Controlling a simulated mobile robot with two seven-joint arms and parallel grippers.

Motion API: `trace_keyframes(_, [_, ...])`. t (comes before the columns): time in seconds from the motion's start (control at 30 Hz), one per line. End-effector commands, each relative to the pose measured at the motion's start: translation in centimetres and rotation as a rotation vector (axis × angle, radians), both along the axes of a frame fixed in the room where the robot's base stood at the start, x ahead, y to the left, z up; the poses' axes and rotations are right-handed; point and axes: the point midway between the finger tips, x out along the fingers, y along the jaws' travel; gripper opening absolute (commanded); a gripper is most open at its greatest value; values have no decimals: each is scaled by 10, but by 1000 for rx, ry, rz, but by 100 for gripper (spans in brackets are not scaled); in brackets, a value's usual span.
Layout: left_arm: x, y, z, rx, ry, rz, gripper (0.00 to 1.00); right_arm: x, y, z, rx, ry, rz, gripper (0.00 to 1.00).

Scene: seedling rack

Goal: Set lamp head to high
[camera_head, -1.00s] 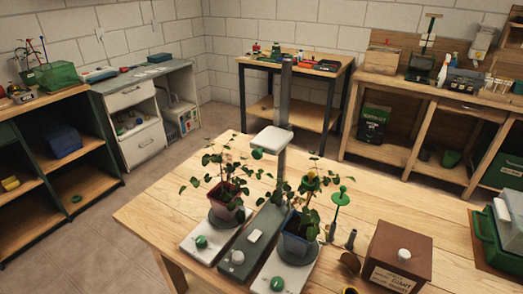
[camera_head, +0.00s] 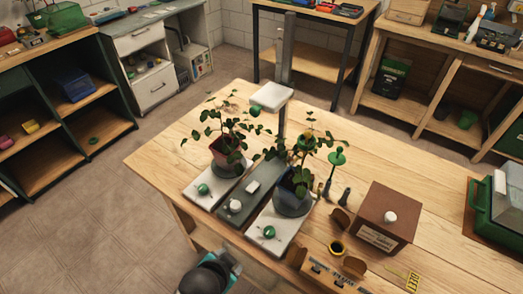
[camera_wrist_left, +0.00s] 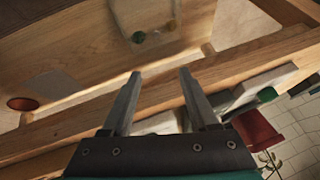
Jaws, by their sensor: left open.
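The lamp head is a flat white panel (camera_head: 257,95) with a green knob (camera_head: 255,111) under its near edge. It sits partway up a tall grey post (camera_head: 286,60) at the rear of a dark grey base (camera_head: 240,198), level above the plants. The base carries a white knob (camera_head: 235,206) and a white block. My left gripper (camera_wrist_left: 160,73) is open and empty in the left wrist view, with wooden edges beyond its fingers. Its fingers do not show in the head view, so its distance from the lamp is unclear. My right gripper is out of view.
Two potted plants (camera_head: 226,154) (camera_head: 291,187) flank the base on white trays with green knobs. A brown box (camera_head: 382,222), green-topped stake (camera_head: 337,160) and small tools stand to the right. The table's left end (camera_head: 160,160) is clear. A dark rounded part of mine is at the bottom.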

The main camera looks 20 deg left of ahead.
Motion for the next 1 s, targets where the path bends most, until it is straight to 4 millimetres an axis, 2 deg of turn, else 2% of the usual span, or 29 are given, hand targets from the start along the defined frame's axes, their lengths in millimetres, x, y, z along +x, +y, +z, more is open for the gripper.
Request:
trace_keyframes(0.03, [5,1,18,6,-23,-1,60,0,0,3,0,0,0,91])
trace_keyframes(0.1, [11,3,39,19,-48,-6,60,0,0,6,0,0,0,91])
trace_keyframes(0.17, [27,2,61,82,-144,-72,60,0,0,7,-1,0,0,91])
trace_keyframes(0.27, [56,1,107,227,-323,-194,60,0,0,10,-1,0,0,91])
trace_keyframes(0.4, [85,-1,187,500,-578,-349,60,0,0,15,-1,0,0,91])
trace_keyframes(0.5, [95,-4,240,707,-724,-431,60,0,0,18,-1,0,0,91])
trace_keyframes(0.6, [98,-7,277,868,-815,-481,60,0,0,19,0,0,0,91])
trace_keyframes(0.73, [99,-10,299,974,-867,-509,60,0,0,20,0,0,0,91])
trace_keyframes(0.87, [105,-10,303,992,-876,-514,60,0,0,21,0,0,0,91])
trace_keyframes(1.0, [120,-10,303,990,-877,-514,60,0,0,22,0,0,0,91])
